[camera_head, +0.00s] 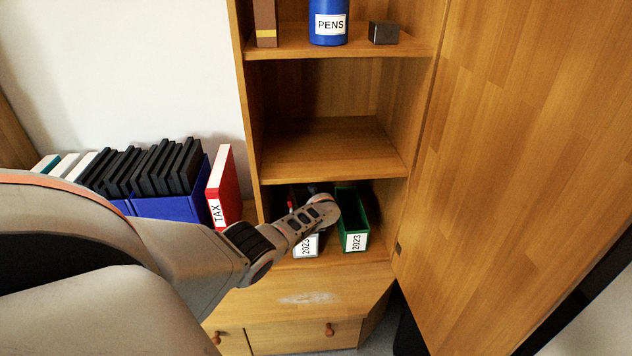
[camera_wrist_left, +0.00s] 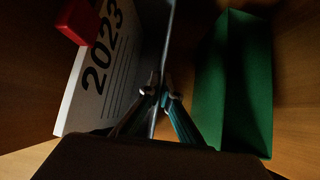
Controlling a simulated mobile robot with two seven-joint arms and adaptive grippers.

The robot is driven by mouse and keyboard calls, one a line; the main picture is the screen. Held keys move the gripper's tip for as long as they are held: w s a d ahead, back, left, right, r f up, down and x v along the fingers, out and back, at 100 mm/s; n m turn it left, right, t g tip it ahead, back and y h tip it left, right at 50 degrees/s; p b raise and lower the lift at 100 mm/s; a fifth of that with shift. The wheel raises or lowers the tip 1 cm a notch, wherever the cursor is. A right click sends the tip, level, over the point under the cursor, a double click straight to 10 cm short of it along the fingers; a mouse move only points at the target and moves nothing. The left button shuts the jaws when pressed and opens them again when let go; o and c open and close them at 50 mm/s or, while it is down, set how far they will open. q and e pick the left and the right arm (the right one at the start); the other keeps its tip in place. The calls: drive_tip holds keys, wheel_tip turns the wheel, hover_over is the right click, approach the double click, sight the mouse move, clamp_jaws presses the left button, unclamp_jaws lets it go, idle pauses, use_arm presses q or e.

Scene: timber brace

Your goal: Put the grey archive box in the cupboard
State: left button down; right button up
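The grey archive box (camera_head: 306,246), with a white "2023" label, is in the low compartment of the cupboard (camera_head: 333,161), left of a green box. My left arm reaches in from the left, and its gripper (camera_head: 324,208) is over the box. In the left wrist view the labelled panel of the box (camera_wrist_left: 98,75) is at left. There my left gripper's fingertips (camera_wrist_left: 158,95) are close together, one on each side of a thin grey wall of the box. The arm hides much of the box in the head view. My right gripper is not in view.
The green box (camera_head: 354,226), also labelled "2023", stands close to the right; it shows in the wrist view (camera_wrist_left: 235,85). The cupboard door (camera_head: 520,150) is open at right. The middle shelf is empty. A red TAX binder (camera_head: 226,185) stands outside at left.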

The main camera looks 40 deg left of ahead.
use_arm(q)
drive_tip(key=shift+f, duration=0.1)
drive_tip(key=shift+f, duration=0.15)
drive_tip(key=shift+w, duration=0.1)
idle(0.4)
drive_tip(key=c, duration=2.2)
unclamp_jaws()
drive_tip(key=shift+s+f, duration=0.2)
drive_tip(key=shift+c, duration=0.2)
drive_tip(key=shift+r, duration=0.1)
